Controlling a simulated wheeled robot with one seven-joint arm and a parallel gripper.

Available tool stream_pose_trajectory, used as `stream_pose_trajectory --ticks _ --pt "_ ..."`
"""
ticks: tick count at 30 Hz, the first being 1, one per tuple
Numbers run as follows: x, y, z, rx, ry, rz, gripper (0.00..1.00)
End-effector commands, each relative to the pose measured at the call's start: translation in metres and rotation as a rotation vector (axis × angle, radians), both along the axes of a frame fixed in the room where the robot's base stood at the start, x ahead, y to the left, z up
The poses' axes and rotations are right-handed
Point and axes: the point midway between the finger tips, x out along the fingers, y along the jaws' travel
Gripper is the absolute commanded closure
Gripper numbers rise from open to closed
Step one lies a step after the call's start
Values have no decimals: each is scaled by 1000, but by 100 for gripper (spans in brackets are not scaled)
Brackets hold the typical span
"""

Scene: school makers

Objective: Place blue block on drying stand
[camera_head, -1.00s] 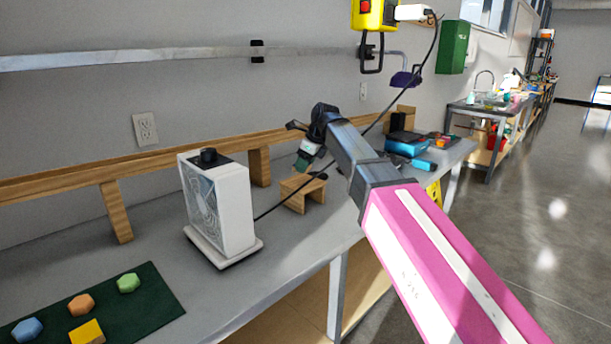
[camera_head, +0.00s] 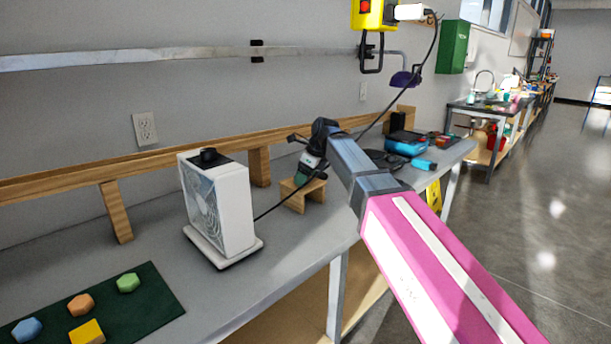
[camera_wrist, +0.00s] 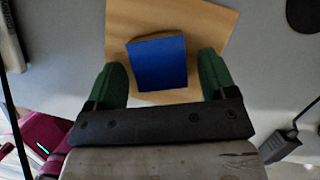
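A blue block (camera_wrist: 157,63) shows in the wrist view on the light wooden stand (camera_wrist: 190,18). The stand also shows in the head view (camera_head: 295,199) on the bench, right of the fan. My gripper (camera_wrist: 163,70) has green fingers on both sides of the block, with slim gaps beside it. It is open. In the head view my gripper (camera_head: 303,177) points down at the stand's top; the block cannot be made out there, hidden by the gripper.
A white fan (camera_head: 218,210) stands left of the stand on the grey bench (camera_head: 262,286). A dark green mat (camera_head: 155,312) with several coloured blocks lies front left. A wooden rail (camera_head: 190,152) runs behind. A blue case (camera_head: 405,147) and tools lie to the right.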

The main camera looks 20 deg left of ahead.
Motion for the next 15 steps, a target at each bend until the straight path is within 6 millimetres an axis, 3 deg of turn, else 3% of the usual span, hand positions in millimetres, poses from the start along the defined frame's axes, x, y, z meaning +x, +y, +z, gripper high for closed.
stream_pose_trajectory --ticks 8,15 --pt "0 0 3 0 0 0 22" --pt "-1 -11 29 1 -2 -1 22"
